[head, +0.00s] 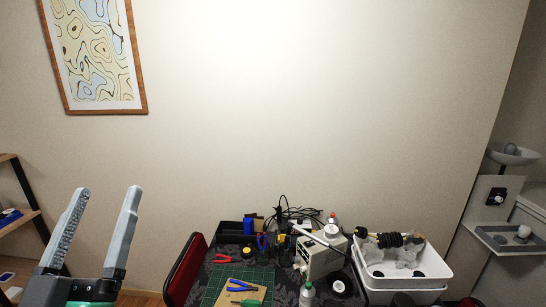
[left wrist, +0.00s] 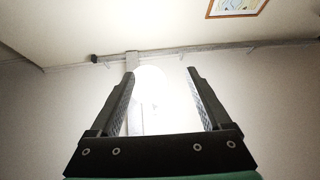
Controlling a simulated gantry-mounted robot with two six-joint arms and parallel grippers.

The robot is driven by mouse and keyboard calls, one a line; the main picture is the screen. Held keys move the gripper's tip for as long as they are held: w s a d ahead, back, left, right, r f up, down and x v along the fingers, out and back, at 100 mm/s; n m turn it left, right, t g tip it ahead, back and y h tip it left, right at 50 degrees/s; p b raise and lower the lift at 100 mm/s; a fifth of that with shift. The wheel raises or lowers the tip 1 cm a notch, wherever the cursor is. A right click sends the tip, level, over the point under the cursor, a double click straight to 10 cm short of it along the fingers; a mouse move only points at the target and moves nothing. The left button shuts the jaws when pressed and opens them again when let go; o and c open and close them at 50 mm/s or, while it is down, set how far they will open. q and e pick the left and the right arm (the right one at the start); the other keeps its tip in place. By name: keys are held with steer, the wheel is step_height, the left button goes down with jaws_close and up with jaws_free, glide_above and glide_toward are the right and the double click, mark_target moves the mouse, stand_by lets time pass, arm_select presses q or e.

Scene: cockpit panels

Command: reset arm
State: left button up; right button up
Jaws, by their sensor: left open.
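My left gripper (head: 104,215) stands at the lower left of the head view, with its two grey fingers pointing up and spread apart. It is open, and nothing is between its fingers. In the left wrist view the same gripper (left wrist: 160,85) shows two dark fingers apart against a pale wall and a bright patch. It is well to the left of the workbench and apart from it. My right gripper is in neither view.
A cluttered workbench with a green cutting mat (head: 212,287), pliers (head: 243,286), a white box device (head: 318,258) and a white bin (head: 437,266) stands at the lower middle. A red chair (head: 186,268) is at its left. Wooden shelves (head: 22,190) stand far left. A framed picture (head: 95,55) hangs above.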

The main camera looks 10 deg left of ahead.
arm_select(q)
steer(key=s+d+r+m+t+h+p, duration=0.1)
steer(key=s+d+r+m+t+h, duration=0.1)
steer(key=s+d+r+h, duration=0.25)
steer(key=s+d+r+m+t+h+p, duration=0.1)
steer(key=s+d+r+m+h, duration=0.15)
steer(key=d+r+h, duration=0.35)
step_height(320, 180, up, 22)
steer(key=a+y+p, duration=0.1)
steer(key=y+p, duration=0.1)
steer(key=p, duration=1.9)
steer(key=shift+w+a+p, duration=0.15)
steer(key=shift+w+p, duration=0.15)
steer(key=shift+w, duration=0.05)
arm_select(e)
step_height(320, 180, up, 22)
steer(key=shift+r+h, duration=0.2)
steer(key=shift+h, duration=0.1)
